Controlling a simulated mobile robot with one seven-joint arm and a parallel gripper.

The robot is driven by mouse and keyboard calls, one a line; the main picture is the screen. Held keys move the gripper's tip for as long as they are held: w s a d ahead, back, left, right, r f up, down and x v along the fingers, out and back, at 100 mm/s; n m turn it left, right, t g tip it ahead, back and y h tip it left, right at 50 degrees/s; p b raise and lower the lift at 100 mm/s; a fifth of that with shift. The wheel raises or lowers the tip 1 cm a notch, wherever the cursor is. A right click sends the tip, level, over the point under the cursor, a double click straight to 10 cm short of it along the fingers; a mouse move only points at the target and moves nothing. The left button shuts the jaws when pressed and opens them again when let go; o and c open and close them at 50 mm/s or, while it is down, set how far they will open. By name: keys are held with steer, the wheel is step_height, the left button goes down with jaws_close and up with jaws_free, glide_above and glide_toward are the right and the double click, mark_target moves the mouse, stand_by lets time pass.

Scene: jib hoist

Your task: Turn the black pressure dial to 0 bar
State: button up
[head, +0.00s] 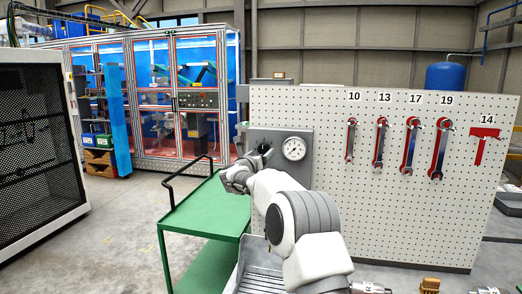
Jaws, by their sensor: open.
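The black pressure dial (264,148) is on a grey panel (303,174) at the left end of the white pegboard. A round white gauge (294,149) is to its right on the same panel. The gauge reading and the dial's markings are too small to read. My gripper (257,160) is at the end of my pale arm, just below and in front of the dial, and covers part of it. The gripper is open. I cannot tell whether its fingers touch the dial or stand around it.
A green cart (205,207) with a black handle stands left of my arm. A dark mesh cabinet (38,150) stands far left. The floor between cabinet and cart is clear.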

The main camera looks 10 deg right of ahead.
steer(key=shift+w+d, duration=0.25)
steer(key=shift+w, duration=0.3)
jaws_close()
